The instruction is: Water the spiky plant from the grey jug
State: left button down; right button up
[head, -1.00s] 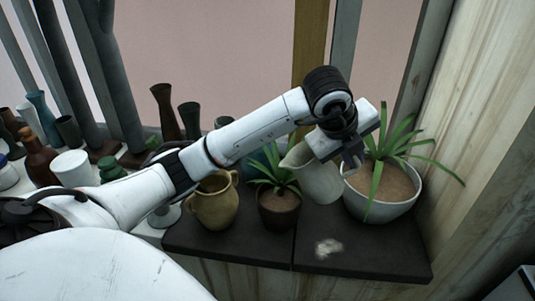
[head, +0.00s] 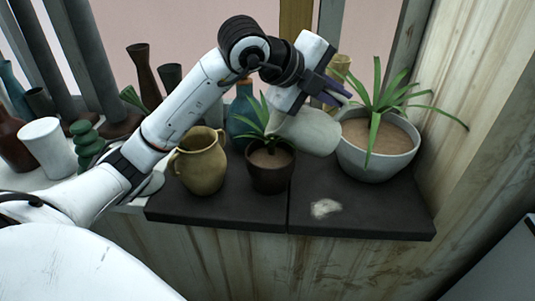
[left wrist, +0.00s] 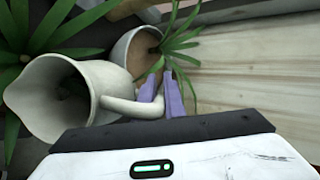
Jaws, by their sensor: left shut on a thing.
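The pale grey jug (head: 312,132) is tipped far over to the left, its mouth end by the leaves of the small spiky plant (head: 264,115) in a dark brown pot (head: 270,178). My left gripper (head: 343,92) is shut on the jug's handle, on the right side. In the left wrist view the purple fingers (left wrist: 162,92) close on the handle, and the jug's open mouth (left wrist: 50,100) faces left. No water stream shows. A larger long-leaved plant (head: 385,90) stands in a wide grey-white bowl (head: 378,163) to the right. My right gripper is out of view.
A tan two-handled pot (head: 202,165) stands just left of the brown pot, with a teal vase (head: 243,117) behind. Several vases and a white cylinder (head: 46,148) crowd the left. A wooden wall (head: 470,90) bounds the right. The dark slab's front (head: 370,212) is mostly clear.

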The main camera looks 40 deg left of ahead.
pick_arm(q)
jog(key=shift+r, duration=0.1)
jog(key=shift+s+a+h+b, duration=0.15)
jog(key=shift+h+b, duration=0.15)
jog(key=shift+b, duration=0.35)
jog(key=shift+s+a+r+n+t+b, duration=0.15)
jog(key=shift+s+a+n+t+b, duration=0.25)
jog(key=shift+b, duration=0.7)
jog(key=shift+w+d+r, duration=0.1)
jog(key=shift+w, duration=0.05)
jog(key=shift+r, duration=0.1)
jog(key=shift+w, duration=0.25)
jog(key=shift+w+d, duration=0.15)
jog(key=shift+d, duration=0.05)
jog(key=shift+w+d, duration=0.15)
jog(key=shift+w+d+t+h+b, duration=0.2)
jog(key=shift+d+t+h+b, duration=0.1)
jog(key=shift+d+h+b, duration=0.1)
